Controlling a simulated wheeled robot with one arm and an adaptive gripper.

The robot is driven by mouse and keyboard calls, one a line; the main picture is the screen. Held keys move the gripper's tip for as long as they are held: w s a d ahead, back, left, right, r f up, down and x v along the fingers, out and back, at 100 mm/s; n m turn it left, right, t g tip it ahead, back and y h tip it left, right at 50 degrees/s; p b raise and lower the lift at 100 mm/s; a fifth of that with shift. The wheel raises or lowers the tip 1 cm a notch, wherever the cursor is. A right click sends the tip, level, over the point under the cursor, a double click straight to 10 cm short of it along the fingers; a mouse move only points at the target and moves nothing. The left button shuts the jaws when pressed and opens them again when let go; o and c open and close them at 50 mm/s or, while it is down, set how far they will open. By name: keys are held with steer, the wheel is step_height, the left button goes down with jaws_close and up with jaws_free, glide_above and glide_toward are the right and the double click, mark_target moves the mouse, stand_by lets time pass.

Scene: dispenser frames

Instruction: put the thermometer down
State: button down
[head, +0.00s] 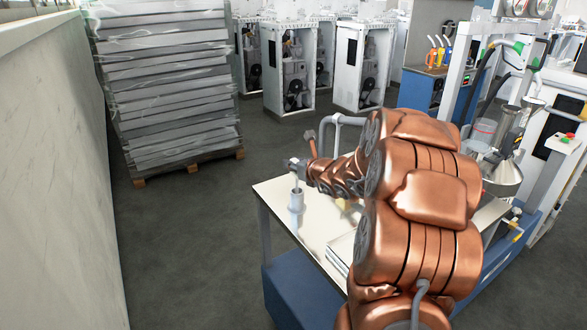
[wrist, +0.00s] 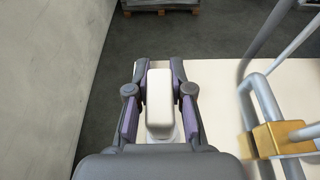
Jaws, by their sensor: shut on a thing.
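My gripper (head: 297,166) is over the left part of the cream table top (head: 272,190). In the wrist view my gripper (wrist: 159,92) is shut on the thermometer (wrist: 160,88), a cream-white block with rounded corners between the purple-edged fingers. In the head view only a thin pale part of the thermometer (head: 296,182) shows below the fingers. A pale grey cylinder (head: 296,203) stands on the table right under it. I cannot tell whether the thermometer's lower end is inside the cylinder or just above it.
Grey bent tubing (wrist: 263,105) and a brass block (wrist: 283,137) lie close right of my gripper. A flat stack (head: 341,253) sits near the table's front. A wrapped pallet stack (head: 168,85) stands back left. The floor left of the table is clear.

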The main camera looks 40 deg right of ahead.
steer(key=shift+f, duration=0.95)
steer(key=c, duration=1)
jaws_free()
steer(key=shift+c, duration=0.2)
steer(key=shift+s+r, duration=0.1)
steer(key=shift+r, duration=0.15)
